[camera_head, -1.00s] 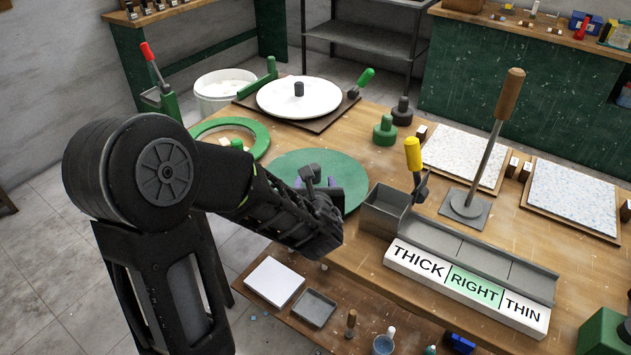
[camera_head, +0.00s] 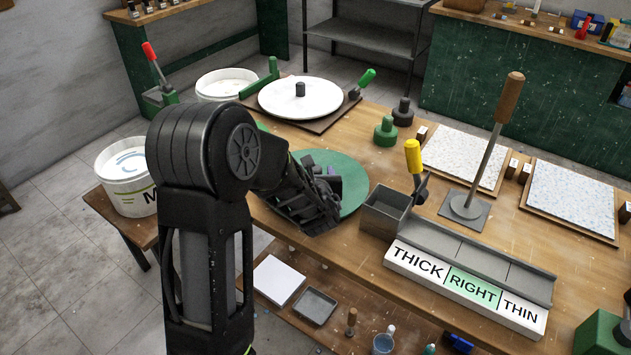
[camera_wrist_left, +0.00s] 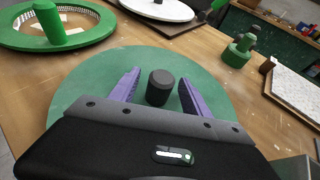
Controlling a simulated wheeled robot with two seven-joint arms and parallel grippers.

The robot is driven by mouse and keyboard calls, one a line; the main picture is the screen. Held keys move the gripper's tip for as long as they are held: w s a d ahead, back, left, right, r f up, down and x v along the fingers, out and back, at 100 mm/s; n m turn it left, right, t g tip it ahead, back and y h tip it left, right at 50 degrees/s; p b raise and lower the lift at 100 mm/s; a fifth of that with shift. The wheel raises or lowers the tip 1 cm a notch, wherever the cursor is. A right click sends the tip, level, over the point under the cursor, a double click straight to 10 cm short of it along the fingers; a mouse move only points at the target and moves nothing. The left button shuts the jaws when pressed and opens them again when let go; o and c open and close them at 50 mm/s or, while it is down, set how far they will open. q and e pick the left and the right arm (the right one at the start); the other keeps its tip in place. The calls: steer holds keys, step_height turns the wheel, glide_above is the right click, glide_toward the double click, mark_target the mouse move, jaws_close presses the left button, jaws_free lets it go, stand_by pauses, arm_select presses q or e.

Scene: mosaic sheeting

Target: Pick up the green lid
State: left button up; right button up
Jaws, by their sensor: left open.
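The green lid (camera_head: 352,180) is a flat round disc lying on the wooden workbench in the head view, partly hidden behind my left arm. In the left wrist view the lid (camera_wrist_left: 85,75) fills the middle, with an upright dark knob (camera_wrist_left: 160,88). My left gripper (camera_head: 325,185) is over the lid, its jaws open. In the wrist view its two purple fingers (camera_wrist_left: 155,85) stand on either side of the knob, with gaps between. I cannot tell exactly how high the fingertips are. My right gripper is not in view.
A white disc (camera_head: 300,98) with a dark knob lies behind the lid. A green ring (camera_wrist_left: 25,38) with a post lies to the left.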

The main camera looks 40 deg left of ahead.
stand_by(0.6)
arm_select(q)
jaws_close()
stand_by(0.4)
